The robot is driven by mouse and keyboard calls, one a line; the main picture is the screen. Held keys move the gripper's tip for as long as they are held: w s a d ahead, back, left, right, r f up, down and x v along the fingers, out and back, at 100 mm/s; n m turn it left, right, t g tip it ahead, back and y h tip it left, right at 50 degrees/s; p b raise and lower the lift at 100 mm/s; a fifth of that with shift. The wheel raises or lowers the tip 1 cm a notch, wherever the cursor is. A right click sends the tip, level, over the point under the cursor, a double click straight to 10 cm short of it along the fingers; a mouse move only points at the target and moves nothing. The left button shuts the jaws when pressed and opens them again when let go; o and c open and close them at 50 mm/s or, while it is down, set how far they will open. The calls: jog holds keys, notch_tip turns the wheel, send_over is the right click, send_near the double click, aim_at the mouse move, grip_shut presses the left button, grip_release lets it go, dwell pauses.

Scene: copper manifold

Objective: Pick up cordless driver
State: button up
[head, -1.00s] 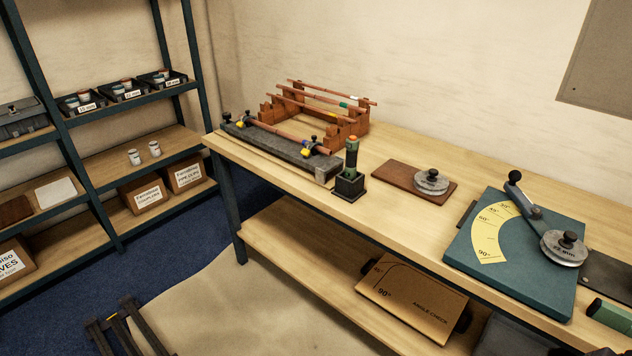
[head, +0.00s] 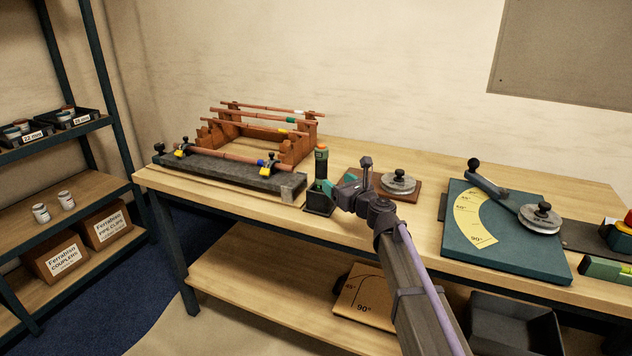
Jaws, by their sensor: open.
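The cordless driver (head: 321,163) stands upright in a small black holder (head: 319,204) on the workbench, in the middle of the head view. It is dark with green on its body and an orange top. My gripper (head: 338,184) is open, just right of the driver's lower part, with its jaws pointing left toward it. In this view the fingertips reach the driver's edge; I cannot tell if they touch it. Nothing shows between the jaws.
Left of the driver are a dark clamp block (head: 230,170) and a wooden rack (head: 295,148) with copper pipes. A brown board (head: 412,191) with a grey disc (head: 397,182) lies behind my gripper. A teal bending plate (head: 490,245) is to the right.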

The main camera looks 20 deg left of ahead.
aim_at(325, 172)
jog(key=x, duration=0.9)
jog(key=shift+w+r, duration=0.1)
jog(key=c, duration=1.1)
notch_tip(325, 172, up, 19)
jog(key=p, duration=1.9)
